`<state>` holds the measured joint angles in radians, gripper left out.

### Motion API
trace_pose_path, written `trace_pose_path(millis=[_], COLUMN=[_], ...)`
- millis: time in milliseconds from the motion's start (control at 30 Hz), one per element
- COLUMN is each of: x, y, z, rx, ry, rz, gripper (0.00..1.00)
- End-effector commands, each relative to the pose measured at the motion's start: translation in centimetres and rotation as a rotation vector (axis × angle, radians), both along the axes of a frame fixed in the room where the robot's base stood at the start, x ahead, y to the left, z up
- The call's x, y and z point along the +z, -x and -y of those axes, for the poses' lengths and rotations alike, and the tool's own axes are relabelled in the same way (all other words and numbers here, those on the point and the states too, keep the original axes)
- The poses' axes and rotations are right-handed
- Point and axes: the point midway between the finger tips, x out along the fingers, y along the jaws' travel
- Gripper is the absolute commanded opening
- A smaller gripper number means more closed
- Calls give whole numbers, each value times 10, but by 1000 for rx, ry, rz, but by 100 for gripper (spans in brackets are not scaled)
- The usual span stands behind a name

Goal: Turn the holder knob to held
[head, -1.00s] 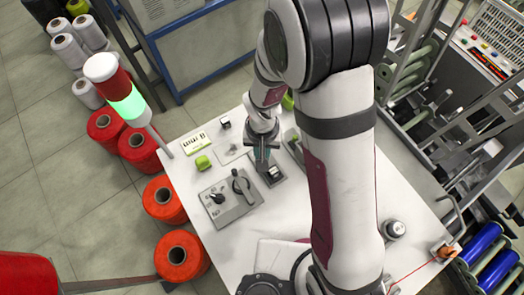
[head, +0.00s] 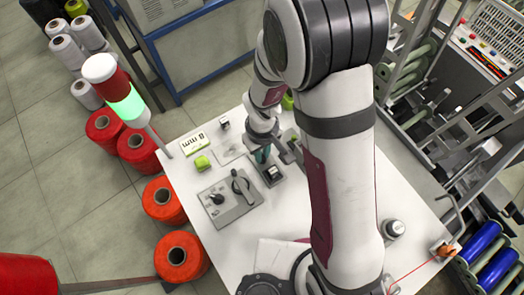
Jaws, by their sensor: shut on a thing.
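My gripper (head: 262,155), with teal on its fingers, is low over the white table, at the dark fixture (head: 272,172) right of the control panel. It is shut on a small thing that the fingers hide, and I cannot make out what. The grey panel (head: 237,213) carries a small black knob (head: 216,198) on the left and a larger dark lever-shaped knob (head: 241,184) on the right. My gripper is apart from both. I cannot read any held marking at this size.
A lime block (head: 202,163) and a card reading 8 mm (head: 194,144) lie left of my gripper. A signal post (head: 125,103) glows green at the table's left edge. Red thread cones (head: 163,199) stand on the floor.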

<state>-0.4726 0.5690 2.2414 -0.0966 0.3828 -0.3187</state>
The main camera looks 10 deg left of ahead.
Motion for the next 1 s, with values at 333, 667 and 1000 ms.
trace_pose_path(millis=[333, 667, 1000], x=[0, 0, 2], y=[0, 0, 0], z=[0, 0, 0], rx=[20, 19, 19], ry=[1, 1, -1], rz=[-1, -1, 1], gripper=[0, 40, 45])
